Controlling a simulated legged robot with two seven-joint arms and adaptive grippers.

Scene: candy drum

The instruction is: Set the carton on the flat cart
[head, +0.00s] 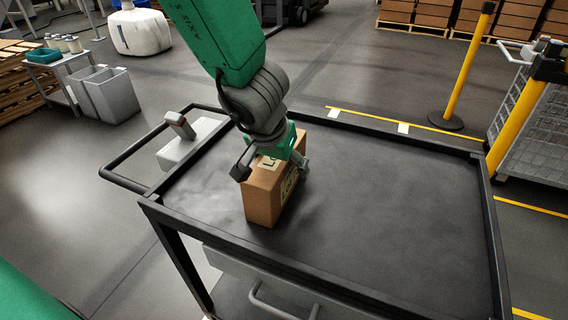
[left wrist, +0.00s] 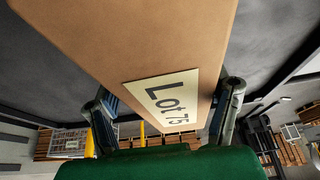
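The carton (head: 264,200) is a brown box with "Lot" labels. It stands upright on the left part of the flat cart's dark top (head: 390,210), and I cannot tell whether a thin gap lies under it. My left gripper (head: 272,170) comes down over it, with a finger at each side. In the left wrist view the carton (left wrist: 150,45) fills the middle, with a "Lot 75" label, and the fingers of the left gripper (left wrist: 165,105) lie close against its two sides. The gripper appears shut on it. My right gripper does not show.
The cart has a raised black rim and a push handle (head: 128,160) at the left. The right part of its top is clear. A yellow post (head: 466,70) and a wire cage (head: 530,120) stand beyond it to the right. Grey bins (head: 108,95) stand at the left.

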